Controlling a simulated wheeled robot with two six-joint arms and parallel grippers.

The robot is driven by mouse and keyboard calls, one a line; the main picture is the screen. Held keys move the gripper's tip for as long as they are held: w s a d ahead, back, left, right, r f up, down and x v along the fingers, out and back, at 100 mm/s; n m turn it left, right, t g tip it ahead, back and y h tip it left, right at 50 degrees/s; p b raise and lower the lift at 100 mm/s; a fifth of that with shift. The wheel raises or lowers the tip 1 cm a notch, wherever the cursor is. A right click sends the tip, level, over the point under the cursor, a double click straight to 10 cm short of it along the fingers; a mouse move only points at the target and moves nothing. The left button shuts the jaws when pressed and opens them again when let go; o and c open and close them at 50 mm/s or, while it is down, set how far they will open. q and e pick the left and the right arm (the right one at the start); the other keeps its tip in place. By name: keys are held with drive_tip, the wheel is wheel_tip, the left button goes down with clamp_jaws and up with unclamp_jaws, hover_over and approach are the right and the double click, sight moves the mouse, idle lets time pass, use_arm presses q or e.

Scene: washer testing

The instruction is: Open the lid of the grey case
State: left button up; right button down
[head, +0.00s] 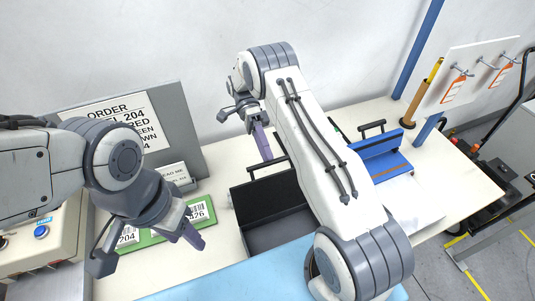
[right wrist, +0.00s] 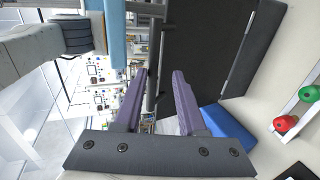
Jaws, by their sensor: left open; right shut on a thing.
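The grey case (head: 280,236) stands open on the table in the head view, its dark inside showing. Its lid (head: 264,192) stands raised at the back and fills the upper middle of the right wrist view as a dark panel (right wrist: 205,45). My right gripper (head: 264,146) is at the lid's top edge, shut on the lid's handle (head: 268,164); the dark handle bar lies between the purple fingers in the right wrist view (right wrist: 152,90). My right arm hides the case's right part. My left gripper (head: 187,236) is open and empty, left of the case.
A green board with white number labels (head: 200,211) lies below my left gripper. A grey order panel (head: 175,115) stands behind. A blue case (head: 382,155) with a black handle is right of my right arm. A blue mat (head: 225,282) covers the table front.

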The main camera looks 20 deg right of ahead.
wheel_tip(320, 180, down, 2)
drive_tip(key=shift+f, duration=0.1)
drive_tip(key=c, duration=0.9)
unclamp_jaws()
drive_tip(key=shift+o, duration=0.3)
drive_tip(key=shift+w, duration=0.1)
drive_tip(key=s+d+r+b, duration=0.2)
drive_tip(key=s+d+r, duration=0.6)
drive_tip(key=r, duration=0.4)
drive_tip(key=shift+s, duration=0.35)
